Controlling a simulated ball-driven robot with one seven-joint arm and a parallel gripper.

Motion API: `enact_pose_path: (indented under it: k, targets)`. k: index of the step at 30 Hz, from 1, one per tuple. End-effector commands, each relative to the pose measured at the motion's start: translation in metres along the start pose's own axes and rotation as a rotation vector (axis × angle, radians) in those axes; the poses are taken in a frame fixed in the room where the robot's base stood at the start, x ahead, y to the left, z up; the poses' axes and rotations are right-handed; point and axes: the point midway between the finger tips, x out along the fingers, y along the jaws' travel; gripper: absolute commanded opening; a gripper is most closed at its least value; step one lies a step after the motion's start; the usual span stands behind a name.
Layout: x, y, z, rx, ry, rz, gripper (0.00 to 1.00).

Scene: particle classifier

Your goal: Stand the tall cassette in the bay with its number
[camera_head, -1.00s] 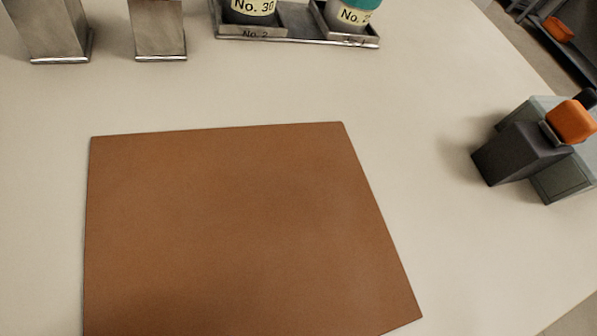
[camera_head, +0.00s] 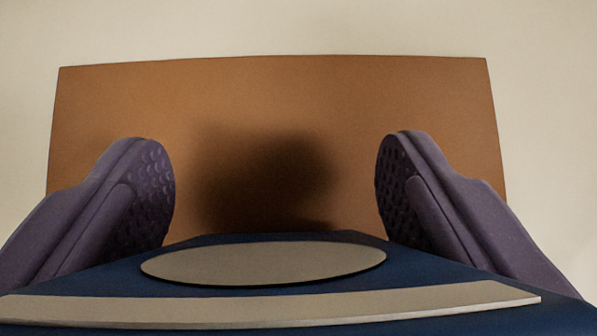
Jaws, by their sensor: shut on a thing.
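My gripper (camera_head: 275,188) shows as two purple fingers with dimpled inner pads, set wide apart over the brown mat. It is shut on a dark blue thing (camera_head: 240,300), which I take to be the tall cassette. That thing fills the bottom of the picture, close to the camera, and its far edge spans the gap between the pads. It bears a pale oval and a pale strip. No number can be read on it, and its lower part is hidden. The numbered bays are not in the view now.
The brown mat (camera_head: 275,85) lies flat under and beyond the fingers, with a dark blurred shadow on it. Pale bare tabletop (camera_head: 545,100) shows beyond the mat and on both sides. No other loose objects show.

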Motion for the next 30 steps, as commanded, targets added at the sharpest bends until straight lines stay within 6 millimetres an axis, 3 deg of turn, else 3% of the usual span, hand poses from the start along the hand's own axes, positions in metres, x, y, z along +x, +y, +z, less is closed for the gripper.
enact_pose_path:
  k: [11,12,15,25,30]
  targets:
    - [0.006,0.000,0.005,-0.001,0.002,0.000,0.31]
    - [0.006,0.000,0.005,-0.001,0.001,0.000,0.72]
    - [0.005,0.000,0.005,-0.001,0.001,0.000,0.93]
    - [0.003,0.000,0.002,-0.001,0.002,0.000,0.93]
    - [-0.024,0.000,0.000,-0.001,0.003,0.002,0.93]
